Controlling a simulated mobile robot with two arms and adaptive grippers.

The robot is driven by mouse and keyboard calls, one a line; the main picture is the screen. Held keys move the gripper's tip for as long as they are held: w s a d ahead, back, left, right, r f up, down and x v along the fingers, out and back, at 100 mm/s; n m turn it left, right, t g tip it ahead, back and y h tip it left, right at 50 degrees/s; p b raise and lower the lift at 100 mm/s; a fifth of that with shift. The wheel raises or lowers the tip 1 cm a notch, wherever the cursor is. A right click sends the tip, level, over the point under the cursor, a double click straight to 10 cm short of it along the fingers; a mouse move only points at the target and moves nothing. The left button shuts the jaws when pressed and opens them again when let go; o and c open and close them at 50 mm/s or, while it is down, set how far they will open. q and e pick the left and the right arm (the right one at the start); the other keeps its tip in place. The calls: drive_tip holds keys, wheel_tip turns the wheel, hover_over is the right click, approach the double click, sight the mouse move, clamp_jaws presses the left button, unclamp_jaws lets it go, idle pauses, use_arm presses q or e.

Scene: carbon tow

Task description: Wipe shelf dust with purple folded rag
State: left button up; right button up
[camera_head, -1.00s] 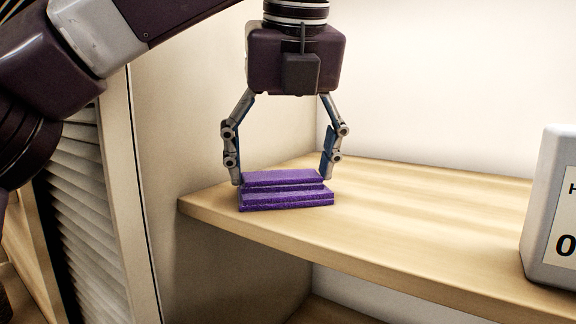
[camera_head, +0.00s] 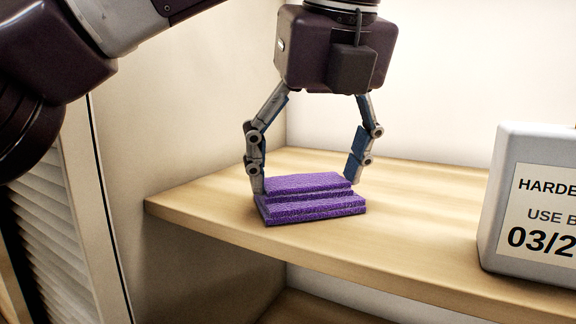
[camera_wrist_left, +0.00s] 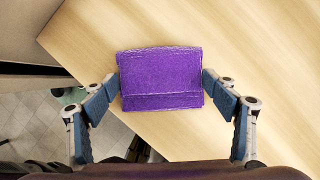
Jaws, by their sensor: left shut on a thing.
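The purple folded rag (camera_head: 308,200) lies flat in stepped layers on the wooden shelf (camera_head: 420,215), near its front left part. My left gripper (camera_head: 306,188) points down over it, with one finger at each side of the rag's upper layer. It is shut on the rag. In the left wrist view the rag (camera_wrist_left: 160,80) sits between the fingertips of my left gripper (camera_wrist_left: 162,82), its near edge close to the shelf's front edge. I cannot make out separate dust on the shelf. My right gripper is not in view.
A grey container (camera_head: 520,205) with a printed label stands on the shelf at the right. The back wall and left side panel bound the shelf. A louvred door (camera_head: 60,240) is at the far left. Bare shelf lies between rag and container.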

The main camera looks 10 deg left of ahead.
sight(333, 197)
use_arm(q)
drive_tip(key=shift+s+d+f, duration=0.1)
drive_tip(key=shift+s+d, duration=0.15)
drive_tip(key=shift+d, duration=0.4)
drive_tip(key=shift+s+d, duration=0.3)
drive_tip(key=shift+d, duration=0.35)
drive_tip(key=shift+s+d+f, duration=0.1)
drive_tip(key=shift+s+d, duration=0.15)
drive_tip(key=shift+d, duration=0.4)
drive_tip(key=shift+r, duration=0.15)
drive_tip(key=shift+a+r, duration=0.1)
drive_tip(key=shift+r, duration=0.25)
wheel_tip(333, 197, up, 2)
drive_tip(key=shift+w+r, duration=0.1)
drive_tip(key=shift+r, duration=1)
